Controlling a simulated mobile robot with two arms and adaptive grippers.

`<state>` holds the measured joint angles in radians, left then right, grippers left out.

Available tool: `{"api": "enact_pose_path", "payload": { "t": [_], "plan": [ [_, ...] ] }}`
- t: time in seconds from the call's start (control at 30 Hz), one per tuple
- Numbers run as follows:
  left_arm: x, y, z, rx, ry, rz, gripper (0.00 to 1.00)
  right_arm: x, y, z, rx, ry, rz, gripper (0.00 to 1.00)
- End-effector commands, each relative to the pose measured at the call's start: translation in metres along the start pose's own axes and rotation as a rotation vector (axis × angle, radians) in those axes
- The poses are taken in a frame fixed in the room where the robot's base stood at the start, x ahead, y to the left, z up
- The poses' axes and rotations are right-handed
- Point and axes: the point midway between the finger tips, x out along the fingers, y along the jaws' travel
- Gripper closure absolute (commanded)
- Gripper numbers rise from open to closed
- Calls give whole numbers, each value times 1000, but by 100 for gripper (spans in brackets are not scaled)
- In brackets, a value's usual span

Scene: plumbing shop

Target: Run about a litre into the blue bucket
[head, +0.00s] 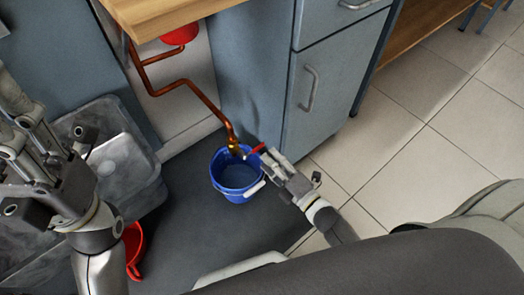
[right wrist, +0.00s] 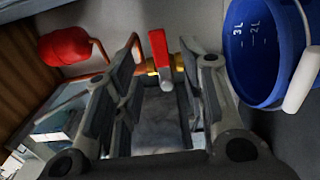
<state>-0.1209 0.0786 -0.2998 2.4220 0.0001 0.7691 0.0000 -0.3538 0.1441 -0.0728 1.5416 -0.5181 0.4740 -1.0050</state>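The blue bucket (head: 238,178) stands upright on the dark mat under a brass tap (head: 234,146) at the end of a copper pipe. In the right wrist view the bucket (right wrist: 262,50) shows 2L and 3L marks inside; I cannot tell its water level. The tap's red lever (head: 257,149) points toward my right gripper (head: 270,156). In the right wrist view the red lever (right wrist: 159,50) appears in the gap between the open fingers, beyond them; no grip on it shows. My left gripper (head: 52,135) looks open and empty, over the grey tub at the left.
The grey tub (head: 130,160) stands left of the bucket. A red container (head: 133,245) is partly hidden behind my left arm. A red vessel (head: 181,34) hangs under the wooden worktop (head: 160,12). A grey-blue cabinet (head: 330,90) stands close behind the bucket. Tiled floor at the right is clear.

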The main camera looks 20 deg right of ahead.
Motion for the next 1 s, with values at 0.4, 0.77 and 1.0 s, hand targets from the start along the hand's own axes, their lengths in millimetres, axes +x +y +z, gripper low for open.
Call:
{"api": "enact_pose_path", "payload": {
  "t": [0.4, 0.77, 1.0],
  "plan": [
    [0, 0, 0, 0, 0, -1, 62, -53, 0, 0, -3, 1, 0, 62],
    [0, 0, 0, 0, 0, -1, 62, -54, 0, 0, -2, 1, 1, 62],
    [0, 0, 0, 0, 0, -1, 62, -53, 0, 0, -2, 1, 1, 62]
  ]
}}
